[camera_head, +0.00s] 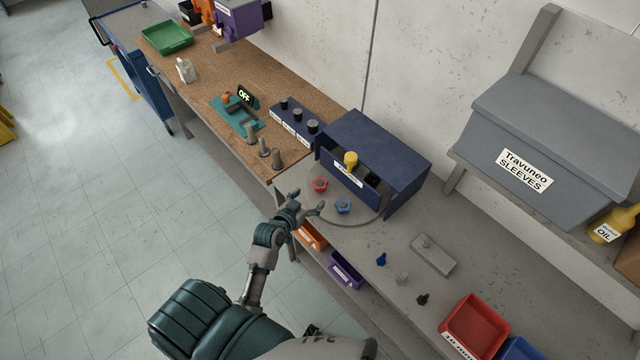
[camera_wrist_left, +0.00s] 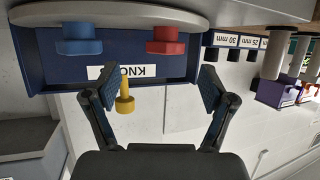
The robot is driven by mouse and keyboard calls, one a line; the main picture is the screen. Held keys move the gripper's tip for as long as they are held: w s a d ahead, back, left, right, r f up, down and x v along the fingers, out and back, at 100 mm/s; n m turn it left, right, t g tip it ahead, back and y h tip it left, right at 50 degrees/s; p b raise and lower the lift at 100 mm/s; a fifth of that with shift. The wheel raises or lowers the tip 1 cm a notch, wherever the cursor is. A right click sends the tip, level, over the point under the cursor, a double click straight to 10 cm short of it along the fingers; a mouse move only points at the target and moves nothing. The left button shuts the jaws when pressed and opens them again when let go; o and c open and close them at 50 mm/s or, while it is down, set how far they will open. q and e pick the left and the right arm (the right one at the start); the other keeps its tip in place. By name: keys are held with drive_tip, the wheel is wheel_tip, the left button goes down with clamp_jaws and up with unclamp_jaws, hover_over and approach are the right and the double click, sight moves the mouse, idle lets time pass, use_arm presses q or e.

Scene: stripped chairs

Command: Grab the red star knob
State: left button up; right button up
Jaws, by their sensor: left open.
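The red star knob (camera_head: 319,184) stands on a round grey disc (camera_head: 362,221) in front of an open-fronted dark blue box (camera_head: 385,150). A blue knob (camera_head: 343,206) stands on the same disc nearer the front, and a yellow knob (camera_head: 351,159) shows at the box. My left gripper (camera_head: 309,203) is open and empty at the disc's near edge, apart from the red knob. In the left wrist view the scene is upside down; the red knob (camera_wrist_left: 167,40) lies beyond the open fingers (camera_wrist_left: 158,89), with the blue knob (camera_wrist_left: 79,39) to its left.
Grey posts (camera_head: 264,148) stand to the left on the wooden bench. A row of dark blue blocks with black knobs (camera_head: 297,118) is behind them. Small parts and a grey block (camera_head: 432,255) lie on the grey bench to the right, with a red bin (camera_head: 476,322) beyond.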

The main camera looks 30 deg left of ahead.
sight(321, 184)
use_arm(q)
drive_tip(key=x, duration=0.4)
drive_tip(key=shift+w+f, duration=0.1)
drive_tip(key=shift+w, duration=0.1)
drive_tip(key=x, duration=0.5)
drive_tip(key=shift+w+a+p, duration=0.35)
drive_tip(key=shift+w, duration=0.05)
drive_tip(key=shift+s, duration=0.1)
drive_tip(key=c, duration=1.3)
